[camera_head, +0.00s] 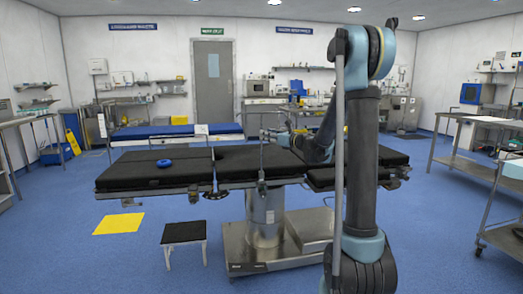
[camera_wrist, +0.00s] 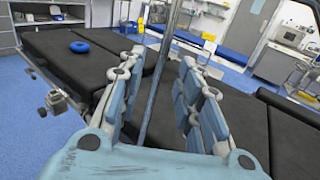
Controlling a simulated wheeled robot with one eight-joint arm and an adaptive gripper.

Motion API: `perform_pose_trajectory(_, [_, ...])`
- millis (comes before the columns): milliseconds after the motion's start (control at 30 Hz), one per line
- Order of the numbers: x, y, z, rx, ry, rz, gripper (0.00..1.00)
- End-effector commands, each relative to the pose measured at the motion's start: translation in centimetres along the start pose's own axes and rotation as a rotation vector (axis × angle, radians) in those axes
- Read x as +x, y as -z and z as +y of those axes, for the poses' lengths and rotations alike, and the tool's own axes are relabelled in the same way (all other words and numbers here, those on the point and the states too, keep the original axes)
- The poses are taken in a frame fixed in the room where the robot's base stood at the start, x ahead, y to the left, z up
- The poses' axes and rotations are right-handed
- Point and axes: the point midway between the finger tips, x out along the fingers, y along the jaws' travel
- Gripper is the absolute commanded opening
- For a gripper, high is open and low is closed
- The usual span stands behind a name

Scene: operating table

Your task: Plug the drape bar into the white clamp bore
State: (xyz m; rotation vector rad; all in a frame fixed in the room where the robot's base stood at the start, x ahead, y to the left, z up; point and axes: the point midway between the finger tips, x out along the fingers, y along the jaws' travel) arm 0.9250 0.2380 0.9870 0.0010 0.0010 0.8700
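A thin grey upright bar, which looks like the drape bar (camera_head: 262,158), stands at the near side of the operating table (camera_head: 125,181). In the wrist view the bar (camera_wrist: 159,90) runs between the two fingers of my gripper (camera_wrist: 162,56), with visible gaps on both sides. In the head view my gripper (camera_head: 277,136) is small, beside the bar's upper part. I cannot make out a white clamp or its bore. A metallic clamp (camera_wrist: 57,101) sits on the table's side rail in the wrist view.
A blue ring (camera_head: 165,163) lies on the black table pad. A black step stool (camera_head: 184,232) and a yellow mat (camera_head: 118,224) are on the floor in front. A blue-topped bed (camera_head: 150,132) stands behind. Metal carts (camera_head: 478,166) stand at the right.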

Motion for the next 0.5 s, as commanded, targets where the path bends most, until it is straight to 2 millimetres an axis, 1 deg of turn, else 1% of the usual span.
perform_pose_trajectory(167, [1.5,0.0,-0.1,0.0,0.0,0.0,0.32])
perform_pose_trajectory(400, [4.6,0.0,-0.2,0.0,0.0,0.0,0.32])
perform_pose_trajectory(500, [5.1,0.0,-0.2,0.0,-0.001,0.0,0.32])
